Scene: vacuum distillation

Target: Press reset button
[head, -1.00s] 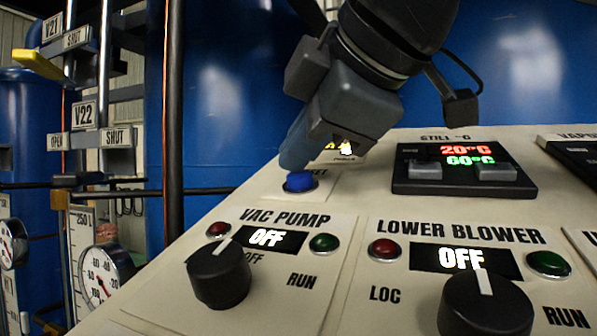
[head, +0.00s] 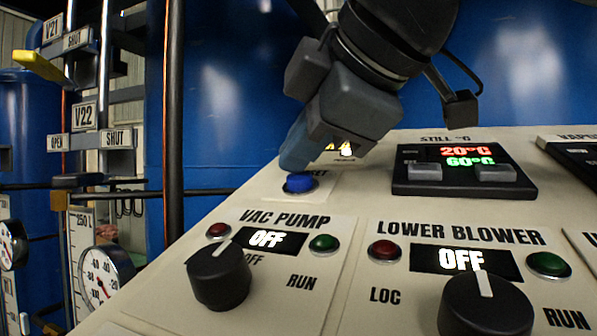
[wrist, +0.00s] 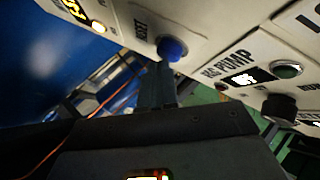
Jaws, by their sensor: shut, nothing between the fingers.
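The blue reset button (head: 299,183) sits on the cream panel behind the VAC PUMP section, with its label partly hidden by my gripper. My gripper (head: 290,166) is shut and empty, pointing down at the button. Its fingertips are right at the button's top in the head view; I cannot tell whether they touch it. In the wrist view, the button (wrist: 172,49) shows just beyond the tips of my gripper (wrist: 160,66).
The VAC PUMP knob (head: 218,276) and LOWER BLOWER knob (head: 485,303) stand up from the panel in front; both displays read OFF. A STILL temperature display (head: 463,168) is to the right. A dark vertical pipe (head: 173,120) stands left of the panel.

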